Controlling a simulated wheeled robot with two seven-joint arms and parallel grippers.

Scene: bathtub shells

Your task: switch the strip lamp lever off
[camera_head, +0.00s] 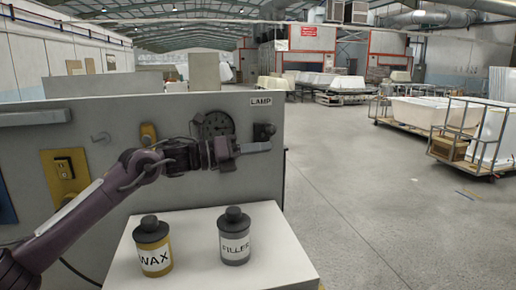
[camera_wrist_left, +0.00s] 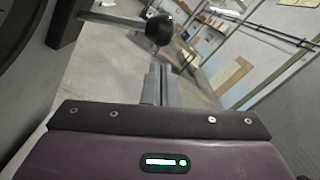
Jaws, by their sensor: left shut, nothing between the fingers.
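The LAMP label (camera_head: 267,100) is on the grey panel's upper right. Below it is the dark lamp lever (camera_head: 264,131) on its mount. In the left wrist view the lever shows as a rod with a black ball knob (camera_wrist_left: 159,30), reaching out from the panel at left. My left gripper (camera_head: 268,146) is shut and empty, its fingertips just below the lever in the head view. In the wrist view the left fingertips (camera_wrist_left: 160,70) are close to the knob, with a gap visible in the picture. My right gripper is out of view.
A round gauge (camera_head: 216,126) is on the panel behind my left wrist. A yellow switch plate (camera_head: 65,176) is further left. A WAX can (camera_head: 153,245) and a FILLER can (camera_head: 234,237) stand on a white table (camera_head: 283,262) below my arm.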

